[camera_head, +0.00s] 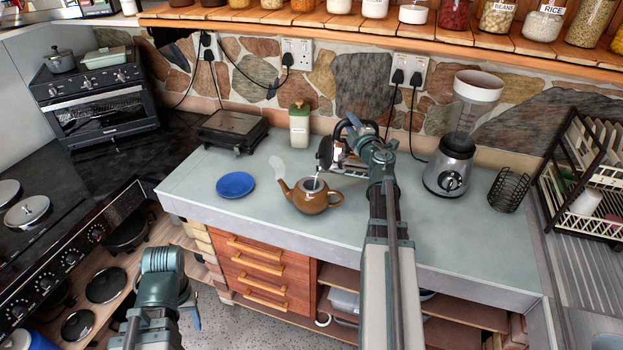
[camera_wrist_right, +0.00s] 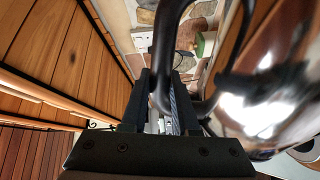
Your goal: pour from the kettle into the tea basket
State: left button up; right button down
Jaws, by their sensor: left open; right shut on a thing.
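The shiny metal kettle (camera_head: 326,152) is in the air above and just right of the brown teapot (camera_head: 309,204). My right gripper (camera_wrist_right: 163,105) is shut on the kettle's black handle (camera_wrist_right: 165,50), and the kettle's chrome body (camera_wrist_right: 265,105) fills the right of the wrist view. In the head view my right gripper (camera_head: 362,140) partly covers the kettle. The tea basket (camera_head: 314,184) appears as a small metallic thing in the teapot's open top. I cannot tell whether water is flowing. My left gripper (camera_head: 193,312) is low at the left, away from the counter and empty.
A blue plate (camera_head: 236,185) lies left of the teapot. A blender (camera_head: 450,165), a wire basket (camera_head: 510,190) and a dish rack (camera_head: 590,180) stand at the right. Counter between teapot and blender is partly clear.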

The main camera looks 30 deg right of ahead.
jog(key=shift+n, duration=0.9)
jog(key=shift+w+a+r+p, duration=0.2)
jog(key=shift+a, duration=0.45)
jog(key=shift+w+a+r+p, duration=0.15)
jog(key=shift+a+r+p, duration=0.05)
jog(key=shift+a, duration=0.45)
jog(key=shift+w+a+r+p, duration=0.2)
jog(key=shift+a, duration=0.45)
dwell(5.1)
